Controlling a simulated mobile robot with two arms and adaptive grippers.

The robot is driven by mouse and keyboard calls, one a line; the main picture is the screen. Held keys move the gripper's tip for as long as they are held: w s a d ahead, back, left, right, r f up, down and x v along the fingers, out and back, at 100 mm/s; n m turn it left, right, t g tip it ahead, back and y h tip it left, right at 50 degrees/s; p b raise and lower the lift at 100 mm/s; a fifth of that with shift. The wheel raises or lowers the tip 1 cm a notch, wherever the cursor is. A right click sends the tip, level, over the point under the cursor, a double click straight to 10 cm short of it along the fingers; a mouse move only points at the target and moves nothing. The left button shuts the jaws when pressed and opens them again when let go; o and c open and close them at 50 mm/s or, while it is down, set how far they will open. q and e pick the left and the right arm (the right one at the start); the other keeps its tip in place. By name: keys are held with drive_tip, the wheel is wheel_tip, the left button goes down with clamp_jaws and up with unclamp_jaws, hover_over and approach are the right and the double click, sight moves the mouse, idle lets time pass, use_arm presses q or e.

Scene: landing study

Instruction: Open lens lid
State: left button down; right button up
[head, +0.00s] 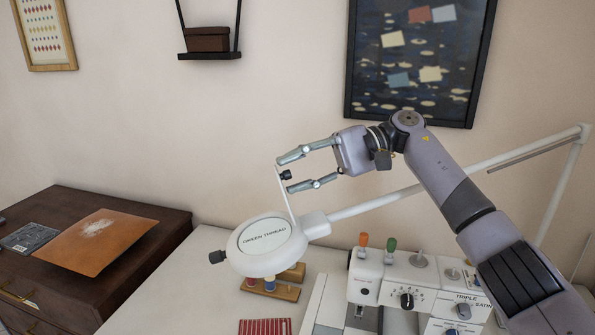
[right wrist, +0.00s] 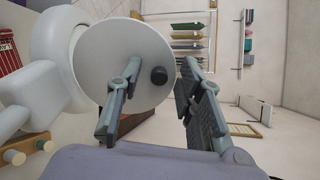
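The magnifier lamp (head: 243,263) has a round white head labelled "GREEN THREAD", held over the table on a white arm. Its lens lid (head: 290,200) stands raised, nearly edge-on and slightly tilted, at the head's far right side. In the right wrist view the lid (right wrist: 112,50) is a white disc with a black knob (right wrist: 158,76), which also shows in the head view (head: 286,175). My right gripper (head: 284,174) is open, its fingers either side of the knob with visible gaps. It also shows in the right wrist view (right wrist: 161,66). My left gripper is out of view.
A white sewing machine (head: 430,295) with orange and green spools stands right of the lamp. A wooden spool rack (head: 285,292) sits beneath the lamp head. A dark cabinet (head: 150,220) stands left. A framed picture (head: 418,60) hangs behind my right arm.

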drive_tip(key=v, duration=0.7)
drive_tip(key=shift+d, duration=0.25)
drive_tip(key=shift+r, duration=0.1)
